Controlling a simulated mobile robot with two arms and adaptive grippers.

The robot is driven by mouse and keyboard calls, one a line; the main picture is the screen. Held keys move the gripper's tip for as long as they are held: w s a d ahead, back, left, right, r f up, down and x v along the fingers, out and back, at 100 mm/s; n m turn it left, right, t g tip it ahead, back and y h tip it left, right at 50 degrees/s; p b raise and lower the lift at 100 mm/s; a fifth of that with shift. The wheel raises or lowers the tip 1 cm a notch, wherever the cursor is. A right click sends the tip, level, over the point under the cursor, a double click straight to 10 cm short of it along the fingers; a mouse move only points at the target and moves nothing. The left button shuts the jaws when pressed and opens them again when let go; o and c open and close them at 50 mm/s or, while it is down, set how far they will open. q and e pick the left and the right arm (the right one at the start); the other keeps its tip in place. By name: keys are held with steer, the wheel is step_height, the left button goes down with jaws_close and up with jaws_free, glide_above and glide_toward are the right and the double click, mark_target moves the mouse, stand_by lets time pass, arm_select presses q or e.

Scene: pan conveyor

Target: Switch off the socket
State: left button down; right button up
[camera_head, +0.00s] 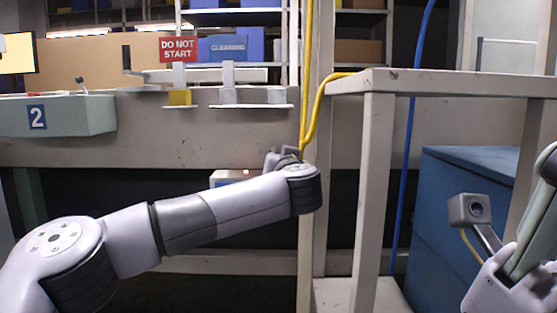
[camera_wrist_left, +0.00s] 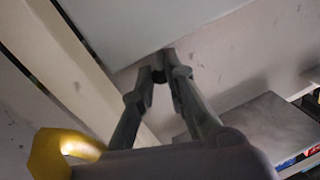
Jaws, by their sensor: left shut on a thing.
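My left gripper (camera_head: 283,158) is beside a pale post at the end of my arm, partly hidden by my wrist. In the left wrist view my left gripper (camera_wrist_left: 160,75) has its fingertips together on a small dark thing near a pale panel's edge; what it is I cannot make out. My right arm shows at the right edge; its fingers cannot be made out.
A yellow cable (camera_head: 308,80) runs down the post. A pale table frame (camera_head: 440,83) stands right of it, with a blue cable (camera_head: 411,130) and a blue cabinet (camera_head: 480,160) behind. A red sign (camera_head: 179,49) is above the conveyor.

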arm_select(q)
steer(key=shift+a+r+n+p, duration=0.25)
steer(key=shift+n+p, duration=0.2)
steer(key=shift+n, duration=0.35)
steer(key=shift+a+n+g+p, duration=0.35)
steer(key=shift+a+n+g, duration=0.1)
steer(key=shift+n, duration=0.75)
steer(key=shift+a+f+n, duration=0.1)
steer(key=shift+a+n, duration=0.2)
steer(key=shift+n, duration=0.4)
steer(key=shift+a+f+n+h, duration=0.1)
steer(key=shift+a+n+h, duration=0.15)
steer(key=shift+n, duration=0.45)
steer(key=shift+a+f+n+h, duration=0.1)
steer(key=shift+a+n+h, duration=0.15)
steer(key=shift+n, duration=0.45)
steer(key=c, duration=1.6)
jaws_free()
steer(key=shift+a, duration=0.1)
